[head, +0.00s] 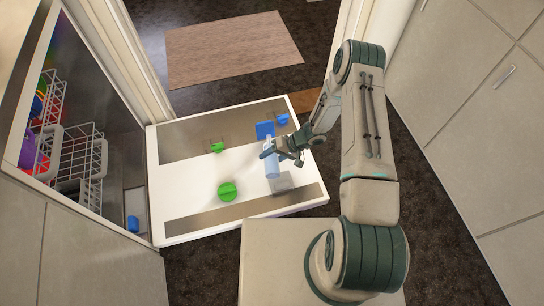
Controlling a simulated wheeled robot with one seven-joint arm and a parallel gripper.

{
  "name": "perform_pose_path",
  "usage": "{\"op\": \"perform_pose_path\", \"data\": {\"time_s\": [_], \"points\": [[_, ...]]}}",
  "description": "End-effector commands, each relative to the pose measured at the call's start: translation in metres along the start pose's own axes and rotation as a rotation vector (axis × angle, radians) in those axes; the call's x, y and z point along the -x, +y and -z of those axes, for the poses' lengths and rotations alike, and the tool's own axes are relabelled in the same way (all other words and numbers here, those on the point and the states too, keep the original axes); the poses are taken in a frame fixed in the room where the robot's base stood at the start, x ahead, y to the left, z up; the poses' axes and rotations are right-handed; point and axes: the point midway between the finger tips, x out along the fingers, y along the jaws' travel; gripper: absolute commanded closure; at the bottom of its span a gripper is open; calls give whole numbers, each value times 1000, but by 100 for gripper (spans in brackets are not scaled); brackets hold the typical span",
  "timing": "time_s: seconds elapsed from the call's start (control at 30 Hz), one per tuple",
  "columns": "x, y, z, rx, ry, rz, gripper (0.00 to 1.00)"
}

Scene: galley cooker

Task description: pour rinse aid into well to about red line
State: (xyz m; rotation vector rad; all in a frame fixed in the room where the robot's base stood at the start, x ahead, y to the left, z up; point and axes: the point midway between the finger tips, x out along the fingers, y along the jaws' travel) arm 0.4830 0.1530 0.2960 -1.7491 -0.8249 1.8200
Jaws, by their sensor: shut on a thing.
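My gripper (272,152) is above the right part of the open dishwasher door. It is shut on a pale blue bottle (270,170), which I take to be the rinse aid. The gripper hides part of the bottle, and I cannot tell its exact tilt or whether any liquid is leaving it. A greyish, see-through square piece (283,184) is just below and right of the bottle's lower end; it may be the well. I cannot see a red line or a liquid level. A blue square flap (265,130) stands just behind the bottle.
The white door (190,195) lies flat. It carries a round green cap (227,191), a smaller green piece (217,147) and a blue piece (282,119). Dish racks (80,160) stand inside the dishwasher at left. Cabinets (450,110) are at right; a mat (235,47) lies behind.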

Motion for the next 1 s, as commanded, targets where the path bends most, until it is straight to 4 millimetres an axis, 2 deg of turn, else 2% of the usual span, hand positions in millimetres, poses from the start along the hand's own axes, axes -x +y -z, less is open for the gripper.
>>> {"op": "perform_pose_path", "data": {"time_s": [0.5, 1.0], "points": [[-6, 6, 1, 113, 115, -1, 78], [1, -2, 4, 233, 233, 0, 78]]}}
